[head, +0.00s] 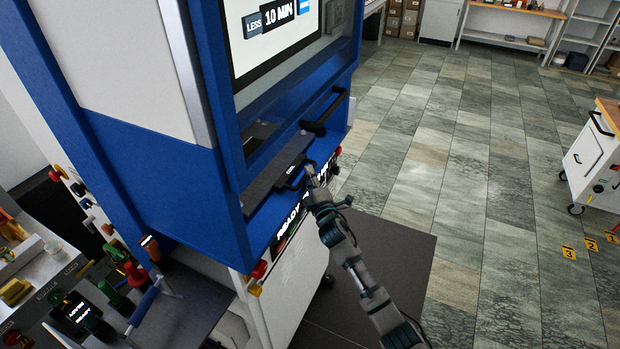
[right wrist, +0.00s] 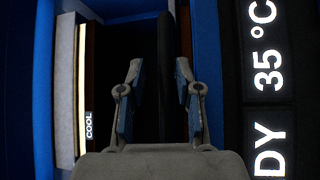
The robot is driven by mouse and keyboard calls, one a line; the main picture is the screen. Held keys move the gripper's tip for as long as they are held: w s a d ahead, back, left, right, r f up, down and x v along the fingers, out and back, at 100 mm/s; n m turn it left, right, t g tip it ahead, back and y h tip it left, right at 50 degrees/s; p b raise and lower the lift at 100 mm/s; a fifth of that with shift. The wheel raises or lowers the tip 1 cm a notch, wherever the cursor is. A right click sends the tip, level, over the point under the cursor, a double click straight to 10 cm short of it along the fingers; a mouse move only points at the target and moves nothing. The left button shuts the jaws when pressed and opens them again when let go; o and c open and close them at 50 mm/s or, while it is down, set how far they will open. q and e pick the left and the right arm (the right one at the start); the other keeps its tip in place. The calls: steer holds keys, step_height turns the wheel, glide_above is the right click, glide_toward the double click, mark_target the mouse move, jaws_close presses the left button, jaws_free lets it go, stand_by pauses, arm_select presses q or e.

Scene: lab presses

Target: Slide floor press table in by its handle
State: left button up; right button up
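The floor press is the tall blue and white machine (head: 215,185) in the head view. Its dark table (head: 268,180) lies in the lower opening, with a small COOL label on its front. The black table handle (head: 297,181) is at that front edge. My right gripper (head: 310,174) is at the handle. In the right wrist view my right gripper (right wrist: 159,72) has its fingers apart, with the dark handle bar (right wrist: 166,60) between them; a gap shows at least on the left side. The COOL label (right wrist: 88,125) is left of the fingers. My left gripper is not in view.
A second black handle (head: 325,112) is on the press above the table. A READY display strip (head: 289,222) and red knobs (head: 259,269) are below. A cluttered bench (head: 45,285) stands at lower left, a white cart (head: 592,165) at right.

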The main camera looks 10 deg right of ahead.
steer(key=shift+f, duration=0.45)
steer(key=r+v, duration=0.1)
steer(key=v, duration=0.6)
steer(key=shift+s+f, duration=0.35)
steer(key=shift+s, duration=0.1)
steer(key=shift+d, duration=0.1)
